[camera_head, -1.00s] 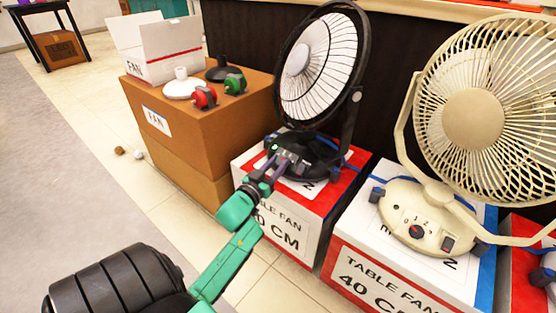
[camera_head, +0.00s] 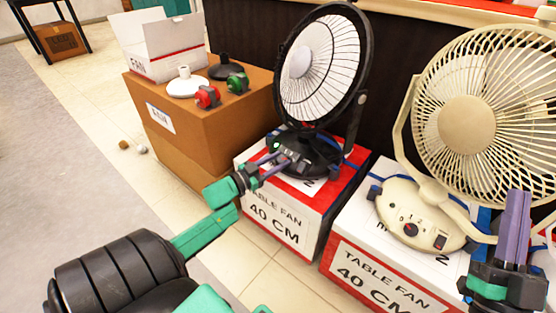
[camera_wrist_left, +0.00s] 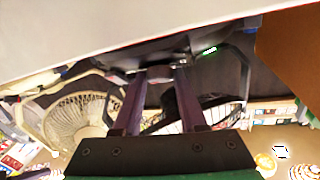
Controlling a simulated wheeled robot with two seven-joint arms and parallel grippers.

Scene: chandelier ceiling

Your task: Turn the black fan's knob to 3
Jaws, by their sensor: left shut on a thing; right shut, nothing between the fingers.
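The black fan (camera_head: 357,95) stands upright on a red and white box, its black base (camera_head: 318,158) facing me. My left gripper (camera_head: 283,160) reaches the front of that base, and its fingertips hide the knob in the head view. In the left wrist view the base (camera_wrist_left: 120,60) appears tilted, with a small green light. There my left gripper (camera_wrist_left: 158,78) has its two fingers closed on the dark knob (camera_wrist_left: 158,73). The knob's number marks cannot be read. My right gripper (camera_head: 518,195) is shut and empty, pointing up in front of the cream fan.
A cream fan (camera_head: 425,235) with its own dial stands on a second box (camera_head: 345,245) to the right. A brown carton (camera_head: 170,145) at left carries fan parts and a white box (camera_head: 165,50). Open floor (camera_head: 60,150) lies at far left.

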